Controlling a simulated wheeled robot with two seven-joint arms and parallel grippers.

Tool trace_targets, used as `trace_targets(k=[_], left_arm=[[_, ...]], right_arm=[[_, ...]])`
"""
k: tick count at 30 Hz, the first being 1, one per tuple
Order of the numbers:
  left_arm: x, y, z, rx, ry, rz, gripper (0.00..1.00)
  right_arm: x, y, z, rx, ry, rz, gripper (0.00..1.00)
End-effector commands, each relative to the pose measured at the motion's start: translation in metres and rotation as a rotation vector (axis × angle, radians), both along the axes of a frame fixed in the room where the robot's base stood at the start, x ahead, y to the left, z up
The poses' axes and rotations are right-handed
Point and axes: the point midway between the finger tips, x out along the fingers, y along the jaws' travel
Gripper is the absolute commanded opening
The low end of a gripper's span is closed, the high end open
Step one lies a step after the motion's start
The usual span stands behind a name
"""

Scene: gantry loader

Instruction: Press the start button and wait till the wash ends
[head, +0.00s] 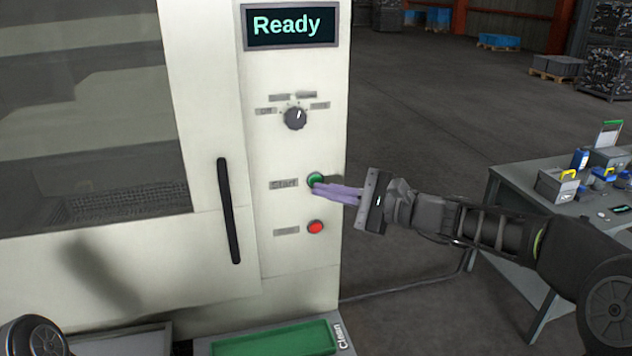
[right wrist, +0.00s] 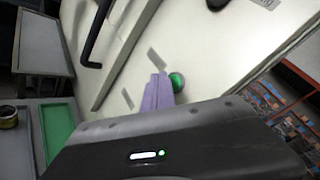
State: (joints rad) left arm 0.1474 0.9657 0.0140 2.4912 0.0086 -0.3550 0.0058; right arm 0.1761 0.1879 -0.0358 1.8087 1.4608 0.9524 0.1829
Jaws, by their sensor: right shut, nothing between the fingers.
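The green start button (head: 316,179) sits on the washer's white control panel, beside a label reading "Start". My right gripper (head: 318,187) is shut and empty, with its purple fingertips at the button's lower edge in the head view. In the right wrist view the fingertips (right wrist: 160,78) lie right beside the green button (right wrist: 177,81); I cannot tell whether they touch it. The display (head: 289,25) reads "Ready". The washer door (head: 90,120) with its black handle (head: 228,210) appears closed. My left gripper is not in view.
A red button (head: 316,227) is below the start button, and a rotary knob (head: 295,118) is above it. A green tray (head: 275,341) marked "Clean" stands low in front. A grey table (head: 510,183) with several items is at the right. Open floor lies behind.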

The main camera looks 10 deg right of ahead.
Motion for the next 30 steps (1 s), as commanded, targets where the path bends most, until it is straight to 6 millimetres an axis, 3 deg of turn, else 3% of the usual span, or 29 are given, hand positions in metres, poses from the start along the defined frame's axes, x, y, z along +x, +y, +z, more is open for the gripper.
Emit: trace_targets(k=[30], left_arm=[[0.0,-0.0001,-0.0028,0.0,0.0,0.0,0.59]], right_arm=[[0.0085,0.0006,0.0003,0.0,0.0,0.0,0.0]])
